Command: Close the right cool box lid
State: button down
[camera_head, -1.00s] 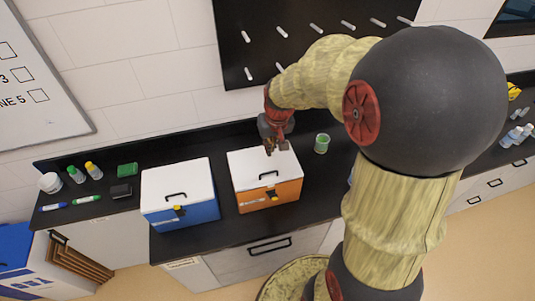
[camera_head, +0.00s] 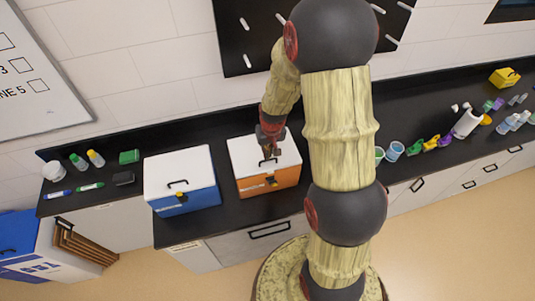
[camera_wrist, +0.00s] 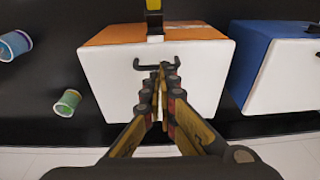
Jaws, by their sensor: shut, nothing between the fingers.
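The right cool box (camera_head: 285,180) is orange with a white lid (camera_head: 245,150) and stands on the black counter. Its lid lies down flat on the body, with a dark handle on top and a yellow latch at the front. My gripper (camera_head: 270,154) is shut and empty, over the lid close to the handle. In the wrist view, the fingers (camera_wrist: 162,75) point at the dark handle (camera_wrist: 152,66) of the white lid; I cannot tell whether they touch it. The orange body (camera_wrist: 195,33) and the latch (camera_wrist: 154,22) show beyond.
A blue cool box (camera_head: 190,202) with a white lid stands just left of the orange one. Cups (camera_head: 393,151) and several coloured items stand right of my arm. A black pegboard (camera_head: 250,45) hangs behind.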

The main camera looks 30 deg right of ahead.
jog(key=shift+w+f, duration=0.2)
jog(key=shift+f, duration=1)
jog(key=shift+f, duration=0.1)
